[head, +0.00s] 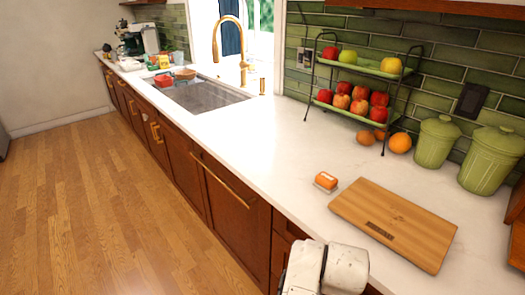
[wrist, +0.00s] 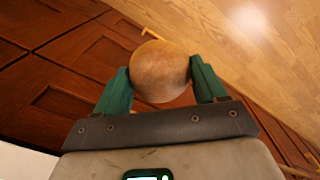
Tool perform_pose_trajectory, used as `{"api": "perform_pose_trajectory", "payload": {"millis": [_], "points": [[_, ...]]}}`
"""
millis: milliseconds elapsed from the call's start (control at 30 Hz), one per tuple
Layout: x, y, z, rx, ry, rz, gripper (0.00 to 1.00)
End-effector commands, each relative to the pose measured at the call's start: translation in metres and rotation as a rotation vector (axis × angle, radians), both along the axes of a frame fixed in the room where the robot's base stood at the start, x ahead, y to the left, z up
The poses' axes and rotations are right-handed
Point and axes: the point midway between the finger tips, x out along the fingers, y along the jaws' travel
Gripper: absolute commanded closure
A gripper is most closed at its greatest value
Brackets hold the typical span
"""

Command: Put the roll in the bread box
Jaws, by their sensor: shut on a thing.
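The roll (wrist: 158,78), round and light brown, is held between the two green fingers of my gripper (wrist: 160,66) in the wrist view. The fingers press on it from both sides, and it is clear of any surface, with cabinet fronts and floor behind it. In the head view a white part of my arm shows at the bottom, and the roll and fingers are not visible. I cannot make out a bread box for sure; a brown wooden thing (head: 516,232) is cut off at the right edge of the head view.
A cutting board (head: 395,222) and a small orange-and-white item (head: 326,181) lie on the white counter (head: 270,150). Behind stand a two-tier fruit rack (head: 360,68) and green canisters (head: 436,142). The sink (head: 200,95) is farther left. Wooden floor (head: 110,200) is clear.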

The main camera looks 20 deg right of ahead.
Motion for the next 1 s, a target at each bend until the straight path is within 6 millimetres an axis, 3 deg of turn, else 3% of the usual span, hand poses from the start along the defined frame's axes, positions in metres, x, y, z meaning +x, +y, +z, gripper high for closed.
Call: {"api": "perform_pose_trajectory", "payload": {"millis": [133, 400, 1000], "points": [[0.018, 0.02, -0.029, -0.002, 0.004, 0.202, 0.58], [0.041, 0.045, -0.062, 0.0, 0.001, 0.437, 0.58], [0.041, 0.042, -0.059, -0.004, -0.001, 0.424, 0.58]]}}
